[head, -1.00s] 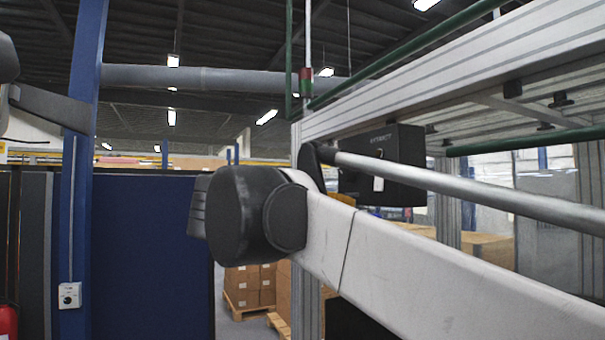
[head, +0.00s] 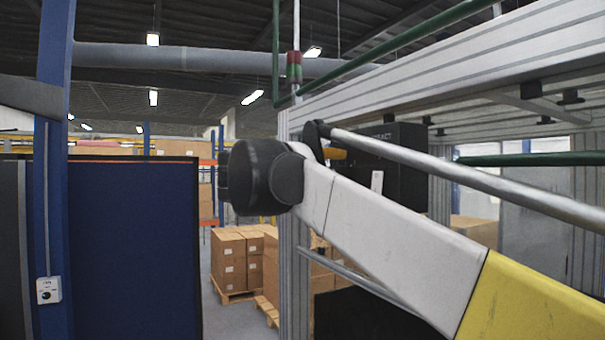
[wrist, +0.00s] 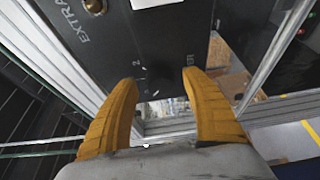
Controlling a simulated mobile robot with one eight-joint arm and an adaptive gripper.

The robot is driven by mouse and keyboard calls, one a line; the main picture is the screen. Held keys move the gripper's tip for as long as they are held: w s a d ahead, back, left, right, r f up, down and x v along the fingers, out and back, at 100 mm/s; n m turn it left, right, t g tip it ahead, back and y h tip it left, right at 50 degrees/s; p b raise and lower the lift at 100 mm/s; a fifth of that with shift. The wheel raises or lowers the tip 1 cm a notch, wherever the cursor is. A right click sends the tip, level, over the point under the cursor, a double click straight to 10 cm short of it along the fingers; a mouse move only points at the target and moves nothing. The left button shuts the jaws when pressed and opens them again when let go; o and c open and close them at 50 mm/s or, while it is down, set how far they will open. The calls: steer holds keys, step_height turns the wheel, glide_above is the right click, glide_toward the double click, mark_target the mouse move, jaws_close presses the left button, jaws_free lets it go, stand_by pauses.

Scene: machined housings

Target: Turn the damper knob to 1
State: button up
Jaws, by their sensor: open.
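A black box (head: 412,150) hangs under the aluminium beam in the head view, partly behind my arm. Its dark face (wrist: 165,35) fills the upper wrist view, with the letters "EXTRA", a "2" and part of a word ending "ER". My gripper (wrist: 161,77) is open, its two orange fingers apart in front of the lower part of this face. The markings lie near and between the fingertips. I cannot clearly make out the damper knob or its setting. A brass-coloured round part (wrist: 95,5) sits at the top edge of the wrist view.
Aluminium profiles (wrist: 275,55) run beside the box. In the head view, a blue post (head: 52,200) carries a small white box with a black dial (head: 48,290). A dark blue panel (head: 130,250) stands at left, and stacked cartons (head: 236,262) stand behind.

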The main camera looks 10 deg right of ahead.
steer(key=shift+w, duration=0.2)
steer(key=c, duration=1.2)
steer(key=shift+f+m+h, duration=0.1)
steer(key=shift+m+h, duration=0.75)
steer(key=shift+m, duration=1.45)
steer(key=shift+m+h, duration=0.85)
steer(key=shift+m, duration=1.45)
steer(key=o, duration=1.2)
